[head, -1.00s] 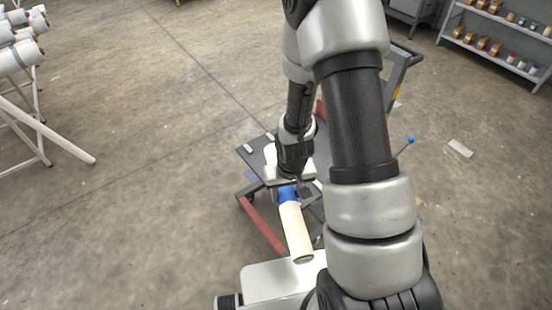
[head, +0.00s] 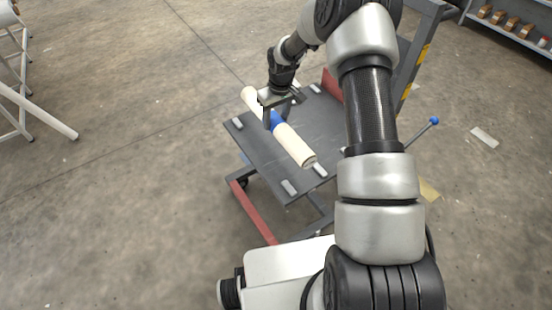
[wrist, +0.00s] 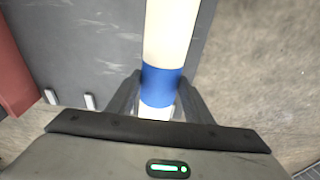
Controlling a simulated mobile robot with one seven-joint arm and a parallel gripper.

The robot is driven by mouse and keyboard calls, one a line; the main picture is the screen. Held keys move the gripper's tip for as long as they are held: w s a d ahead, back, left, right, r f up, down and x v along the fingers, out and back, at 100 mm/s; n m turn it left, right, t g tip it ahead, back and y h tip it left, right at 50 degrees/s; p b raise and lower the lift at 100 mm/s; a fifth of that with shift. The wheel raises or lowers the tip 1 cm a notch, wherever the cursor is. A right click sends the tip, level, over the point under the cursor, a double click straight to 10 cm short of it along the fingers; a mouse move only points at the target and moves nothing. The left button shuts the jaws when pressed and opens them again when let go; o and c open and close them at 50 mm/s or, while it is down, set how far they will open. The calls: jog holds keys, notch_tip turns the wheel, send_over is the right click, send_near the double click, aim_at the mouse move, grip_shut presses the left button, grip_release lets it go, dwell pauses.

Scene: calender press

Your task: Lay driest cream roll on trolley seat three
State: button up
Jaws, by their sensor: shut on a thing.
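A cream roll (head: 296,146) with a blue band around its middle is held by my gripper (head: 274,104). In the wrist view the fingers of my gripper (wrist: 160,98) close on both sides of the blue band of the cream roll (wrist: 170,30). The roll lies slantwise over the dark grey deck of the trolley (head: 262,160); I cannot tell whether it touches the deck. Small light seat blocks show on the deck, one at the left corner (head: 238,122) and one at the near edge (head: 288,187). Seat numbers are not readable.
The trolley has a tall grey handle frame (head: 418,60) at right and a blue-knobbed lever (head: 434,121). A white roll rack (head: 40,110) stands at the left edge. A shelf (head: 510,30) with small items is at top right. The floor left of the trolley is clear.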

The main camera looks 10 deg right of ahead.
jog(key=shift+w+d+f, duration=0.2)
jog(key=shift+w+f, duration=0.25)
jog(key=shift+w, duration=0.1)
notch_tip(320, 180, down, 10)
jog(key=shift+w+r+b, duration=0.15)
jog(key=shift+r+b, duration=0.05)
jog(key=shift+b, duration=0.9)
jog(key=shift+f, duration=0.15)
jog(key=o, duration=1.4)
jog(key=shift+c, duration=0.2)
